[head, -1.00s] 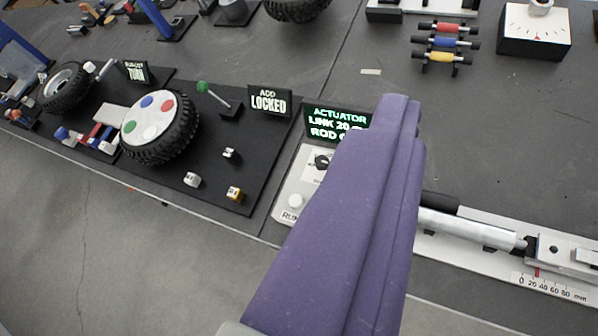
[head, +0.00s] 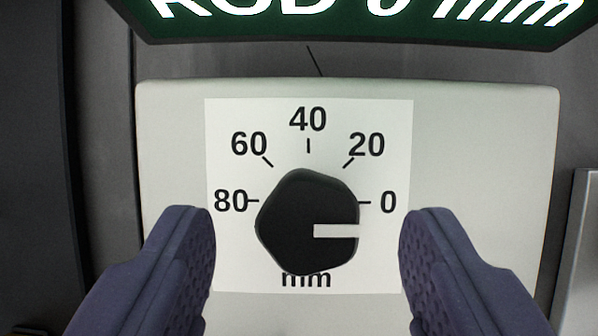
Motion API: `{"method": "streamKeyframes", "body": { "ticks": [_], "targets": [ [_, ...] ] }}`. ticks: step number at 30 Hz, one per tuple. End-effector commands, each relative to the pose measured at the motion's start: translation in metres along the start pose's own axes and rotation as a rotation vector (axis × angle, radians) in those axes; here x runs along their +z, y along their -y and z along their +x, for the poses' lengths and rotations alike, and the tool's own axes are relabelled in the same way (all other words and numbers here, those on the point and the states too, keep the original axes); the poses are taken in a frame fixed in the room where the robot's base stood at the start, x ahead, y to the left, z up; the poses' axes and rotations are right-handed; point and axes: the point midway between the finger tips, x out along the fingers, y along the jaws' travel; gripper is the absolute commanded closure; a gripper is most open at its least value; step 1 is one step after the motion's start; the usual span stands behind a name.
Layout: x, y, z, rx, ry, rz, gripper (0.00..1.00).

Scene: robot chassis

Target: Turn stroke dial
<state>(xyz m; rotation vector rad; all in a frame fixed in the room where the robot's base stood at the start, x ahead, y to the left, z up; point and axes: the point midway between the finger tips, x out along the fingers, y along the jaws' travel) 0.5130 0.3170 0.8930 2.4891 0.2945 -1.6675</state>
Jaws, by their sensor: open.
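The stroke dial (head: 292,212) is a black, many-sided knob on a white scale label (head: 230,275) marked 0, 20, 40, 60, 80 and mm. Its white pointer line (head: 335,231) points to the right, close to the 0 mark and a little below it in the picture. My gripper (head: 307,235) is open, with one purple finger on each side of the dial. Gaps show between both fingers and the knob, so neither appears to touch it. I cannot tell the height of the fingertips over the panel.
The label sits on a pale panel (head: 480,150). A green display (head: 350,30) above it reads "ROD 0 mm", its upper part cut off. A pale metal edge (head: 580,260) shows at the right, and a dark surface (head: 30,150) lies at the left.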

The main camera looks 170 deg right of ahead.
Motion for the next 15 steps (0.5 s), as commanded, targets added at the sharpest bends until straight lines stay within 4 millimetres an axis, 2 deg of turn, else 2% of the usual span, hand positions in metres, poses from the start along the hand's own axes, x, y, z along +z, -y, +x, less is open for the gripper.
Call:
{"method": "streamKeyframes", "body": {
  "ticks": [3, 12, 14, 15],
  "targets": [
    [0.0005, -0.0002, 0.0131, 0.0, 0.001, 0.0, 0.37],
    [-0.0009, -0.0001, 0.015, -0.001, -0.001, 0.0, 0.37],
    [-0.0009, -0.0001, 0.015, -0.001, -0.001, 0.0, 0.48],
    [-0.0009, -0.0001, 0.015, -0.001, -0.001, 0.0, 0.58]
  ]
}}
